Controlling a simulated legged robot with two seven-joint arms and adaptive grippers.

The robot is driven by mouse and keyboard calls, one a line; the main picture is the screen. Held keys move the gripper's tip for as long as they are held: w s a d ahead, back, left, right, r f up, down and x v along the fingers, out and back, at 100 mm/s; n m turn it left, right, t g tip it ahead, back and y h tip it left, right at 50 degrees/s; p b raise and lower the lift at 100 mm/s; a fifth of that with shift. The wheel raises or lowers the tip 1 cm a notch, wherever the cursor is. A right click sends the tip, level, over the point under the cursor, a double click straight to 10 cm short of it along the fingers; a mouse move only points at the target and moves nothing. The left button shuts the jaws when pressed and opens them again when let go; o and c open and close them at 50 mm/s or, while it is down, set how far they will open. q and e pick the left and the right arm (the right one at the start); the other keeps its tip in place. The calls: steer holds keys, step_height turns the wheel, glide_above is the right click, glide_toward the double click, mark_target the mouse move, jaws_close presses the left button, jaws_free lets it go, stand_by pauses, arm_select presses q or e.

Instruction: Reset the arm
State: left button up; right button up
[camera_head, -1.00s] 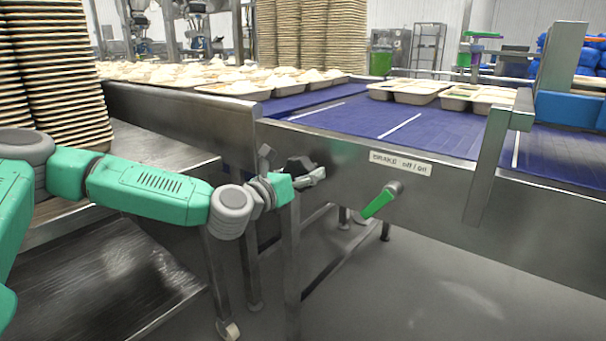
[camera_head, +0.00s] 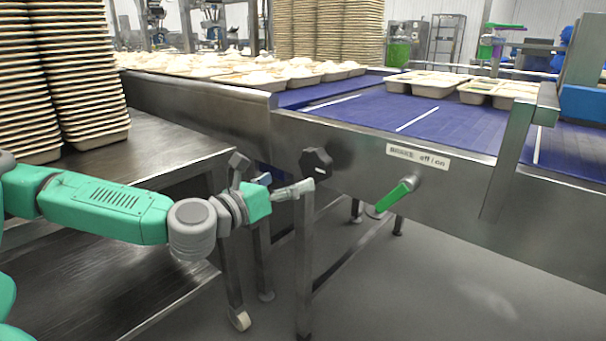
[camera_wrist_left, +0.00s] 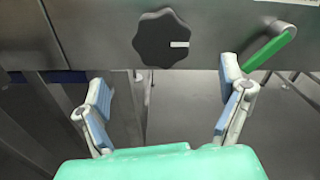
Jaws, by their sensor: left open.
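My left arm comes in from the left in the head view, and its gripper (camera_head: 296,190) is in front of the conveyor's side panel, just below and left of a black knob (camera_head: 316,163). In the left wrist view the gripper (camera_wrist_left: 168,98) is open and empty, its two blue-padded fingers wide apart. The black knob with a white mark (camera_wrist_left: 163,39) is beyond the fingertips there, apart from them. A green lever (camera_head: 396,196) is on the panel to the right, below a brake label; it also shows in the left wrist view (camera_wrist_left: 268,50). My right gripper is not in view.
A blue conveyor belt (camera_head: 385,113) carries several filled trays (camera_head: 430,84). Tall stacks of trays (camera_head: 90,85) stand on a metal table (camera_head: 165,145) at the left. Metal legs (camera_head: 304,260) stand below the panel, with open floor (camera_head: 440,280) to the right.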

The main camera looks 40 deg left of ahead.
arm_select(q)
steer(key=shift+s+a, duration=0.1)
steer(key=shift+s, duration=0.8)
steer(key=s+d+f+m+g+h, duration=0.2)
steer(key=s+d+f+m+g, duration=0.4)
steer(key=d+f+m, duration=0.5)
steer(key=s+d+f+m+g+h, duration=0.2)
steer(key=s+d+f+m+g, duration=0.5)
steer(key=f, duration=0.6)
steer(key=s+a+f+m+g+y, duration=0.2)
steer(key=s+a+f+m+y, duration=0.15)
steer(key=s+f+m, duration=0.5)
steer(key=s+a+f+m+g+y, duration=0.2)
steer(key=s+a+f+m, duration=0.3)
steer(key=m, duration=0.6)
step_height(320, 180, up, 20)
steer(key=s+p, duration=0.1)
steer(key=p, duration=1.7)
steer(key=shift+d+f+m, duration=0.2)
steer(key=shift+d+m, duration=0.15)
steer(key=shift+d, duration=0.1)
